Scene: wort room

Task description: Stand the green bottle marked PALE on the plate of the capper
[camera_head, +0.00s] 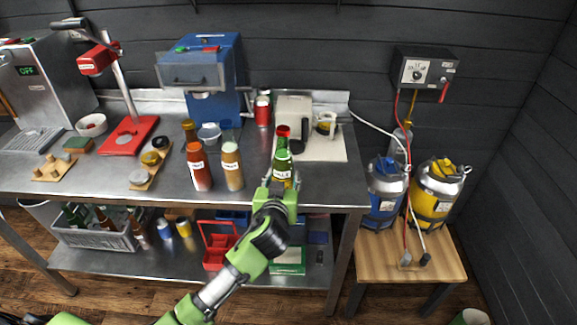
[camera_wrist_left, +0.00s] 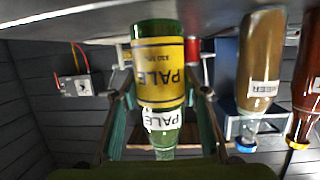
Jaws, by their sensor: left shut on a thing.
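The green bottle marked PALE (camera_head: 282,160) is upright near the right front of the steel table, with a yellow and a white label. My left gripper (camera_head: 281,184) is shut around it; in the left wrist view the bottle (camera_wrist_left: 158,45) shows upside down between the fingers (camera_wrist_left: 163,125). I cannot tell whether its base touches the table. The red capper (camera_head: 98,60) stands at the left of the table, with a lever on a slanted post. My right gripper is not in view.
A red-brown bottle (camera_head: 199,168), a tan bottle (camera_head: 232,167) and a dark brown bottle (camera_head: 189,131) stand between my gripper and the capper. A wooden board (camera_head: 151,168) with round caps lies before the capper. A blue machine (camera_head: 208,80) stands behind.

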